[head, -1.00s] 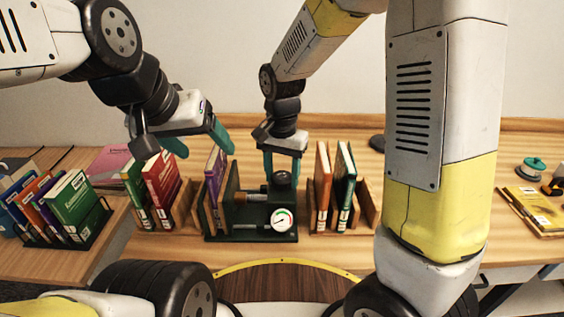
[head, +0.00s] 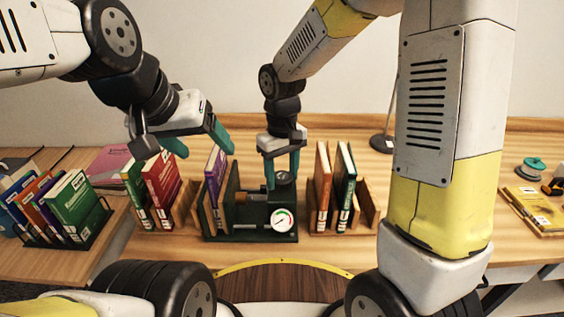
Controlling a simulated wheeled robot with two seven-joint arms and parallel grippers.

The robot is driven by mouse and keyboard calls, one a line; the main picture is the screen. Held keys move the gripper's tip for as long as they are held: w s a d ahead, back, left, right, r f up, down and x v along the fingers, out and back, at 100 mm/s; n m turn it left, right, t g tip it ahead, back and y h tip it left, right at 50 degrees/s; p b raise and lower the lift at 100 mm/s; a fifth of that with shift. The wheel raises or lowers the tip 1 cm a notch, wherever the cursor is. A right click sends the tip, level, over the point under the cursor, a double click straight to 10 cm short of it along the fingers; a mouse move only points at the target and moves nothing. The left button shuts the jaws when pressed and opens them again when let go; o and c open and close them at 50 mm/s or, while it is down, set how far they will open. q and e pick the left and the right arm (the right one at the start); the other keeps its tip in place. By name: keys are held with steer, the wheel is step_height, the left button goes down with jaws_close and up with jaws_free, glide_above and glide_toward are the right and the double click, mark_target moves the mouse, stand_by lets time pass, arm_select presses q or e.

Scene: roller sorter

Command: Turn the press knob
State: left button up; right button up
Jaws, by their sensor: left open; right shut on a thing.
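The press (head: 253,237) is a dark green frame on the table, with a round white gauge (head: 282,219) on its front right. The dark press knob (head: 284,178) sits above and behind the gauge. My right gripper (head: 282,178) points straight down over the press, with its teal fingers on either side of the knob and shut on it. A purple book (head: 214,170) stands upright at the left side of the press. My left gripper (head: 205,147) is open and empty, in the air above the books to the left of the press.
Wooden bookends hold red and green books (head: 161,184) left of the press and orange and green books (head: 322,183) right of it. A rack of books (head: 72,205) stands at far left. A yellow item (head: 533,211) lies at far right.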

steer(key=n, duration=1.3)
steer(key=shift+n, duration=0.4)
steer(key=n, duration=1.3)
steer(key=shift+n, duration=0.3)
steer(key=n, duration=1.4)
steer(key=shift+n, duration=2.5)
